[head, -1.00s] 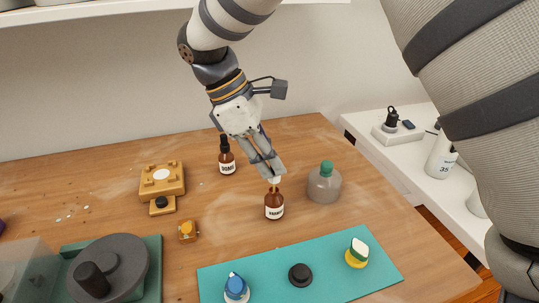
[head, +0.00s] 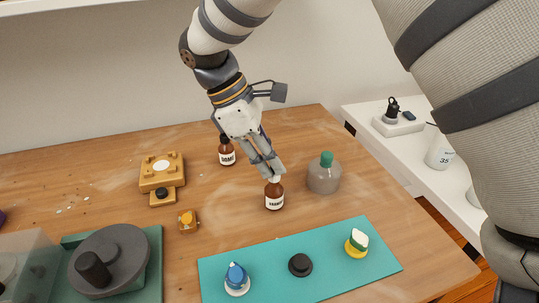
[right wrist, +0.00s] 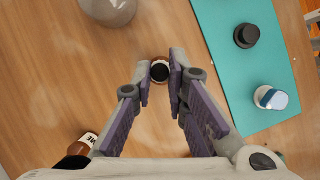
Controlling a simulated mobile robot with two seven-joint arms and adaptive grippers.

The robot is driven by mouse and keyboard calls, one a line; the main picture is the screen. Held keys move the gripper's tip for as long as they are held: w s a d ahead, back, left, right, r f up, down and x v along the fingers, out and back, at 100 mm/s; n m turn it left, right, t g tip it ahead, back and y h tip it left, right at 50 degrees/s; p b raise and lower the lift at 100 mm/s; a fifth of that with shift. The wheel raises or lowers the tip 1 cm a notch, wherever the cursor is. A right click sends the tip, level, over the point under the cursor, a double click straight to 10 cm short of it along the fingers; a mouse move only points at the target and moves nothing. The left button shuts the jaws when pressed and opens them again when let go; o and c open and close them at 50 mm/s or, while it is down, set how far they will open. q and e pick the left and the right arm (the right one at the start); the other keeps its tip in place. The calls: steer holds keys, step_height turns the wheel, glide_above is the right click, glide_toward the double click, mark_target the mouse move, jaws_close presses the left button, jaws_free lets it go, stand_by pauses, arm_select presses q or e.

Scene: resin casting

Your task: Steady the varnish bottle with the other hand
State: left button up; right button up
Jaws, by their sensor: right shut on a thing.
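The varnish bottle (head: 274,198), small, brown and white-labelled, stands upright on the wooden table in front of the grey bottle. Its label is too small to read surely. My right gripper (head: 275,178) reaches down from above and is shut on the bottle's neck; the fingertips hide the neck in the head view. My left gripper is not in view.
A second brown bottle (head: 227,154) stands behind to the left, a grey green-topped bottle (head: 324,178) to the right. A teal mat (head: 330,268) with several small items lies in front. Yellow blocks (head: 162,172) and a dark round device (head: 110,262) are at left.

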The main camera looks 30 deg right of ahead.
steer(key=shift+f, duration=0.4)
steer(key=o, duration=0.7)
steer(key=shift+o, duration=0.2)
steer(key=v, duration=1.2)
